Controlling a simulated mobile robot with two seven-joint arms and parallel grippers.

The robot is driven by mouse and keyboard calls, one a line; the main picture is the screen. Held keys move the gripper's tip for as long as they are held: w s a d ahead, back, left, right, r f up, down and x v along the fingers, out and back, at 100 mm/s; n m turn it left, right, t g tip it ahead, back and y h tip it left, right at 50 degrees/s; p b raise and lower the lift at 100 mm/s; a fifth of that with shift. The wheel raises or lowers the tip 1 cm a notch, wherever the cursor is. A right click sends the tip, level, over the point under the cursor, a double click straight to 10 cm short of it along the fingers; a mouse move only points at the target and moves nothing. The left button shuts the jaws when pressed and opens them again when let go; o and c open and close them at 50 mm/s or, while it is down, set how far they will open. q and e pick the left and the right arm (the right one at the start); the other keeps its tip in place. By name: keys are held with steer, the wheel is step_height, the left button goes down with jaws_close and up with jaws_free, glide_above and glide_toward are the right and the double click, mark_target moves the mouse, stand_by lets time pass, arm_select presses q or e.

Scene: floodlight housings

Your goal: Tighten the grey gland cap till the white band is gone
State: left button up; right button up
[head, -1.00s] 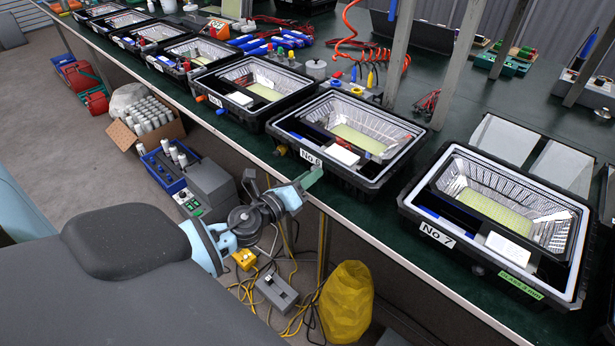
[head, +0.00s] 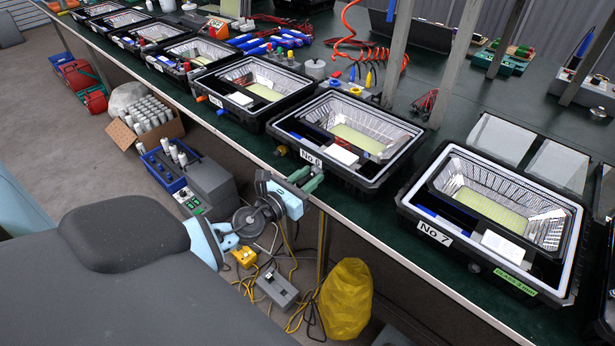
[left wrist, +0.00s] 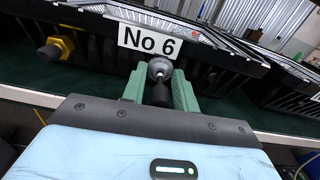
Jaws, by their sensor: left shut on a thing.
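In the left wrist view the grey gland cap (left wrist: 160,67) shows as a rounded grey piece on the front of the housing (left wrist: 208,68), just below its "No 6" label. A short dark cylindrical part extends from it towards my palm. The green fingers of my left gripper (left wrist: 160,90) stand on either side and are shut on the gland. I cannot make out a white band; the fingers cover part of the gland. In the head view my left gripper (head: 309,181) is at the bench edge below the No 6 housing (head: 382,176), and the gland is hidden there.
A yellow fitting with a dark end (left wrist: 57,48) sticks out to the left of the gland. The No 7 housing (head: 408,205) stands to the right on the green bench. A yellow bag (head: 346,298) and loose cables lie on the floor below.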

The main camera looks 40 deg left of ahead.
stand_by(0.5)
arm_select(q)
steer(key=o, duration=1)
steer(key=shift+s+f, duration=0.1)
steer(key=shift+s, duration=0.5)
steer(key=shift+s+a+b, duration=0.15)
steer(key=shift+s+b, duration=0.1)
steer(key=shift+s, duration=1.4)
steer(key=shift+s+a+b, duration=0.15)
steer(key=shift+s+b, duration=0.1)
steer(key=shift+s, duration=1.4)
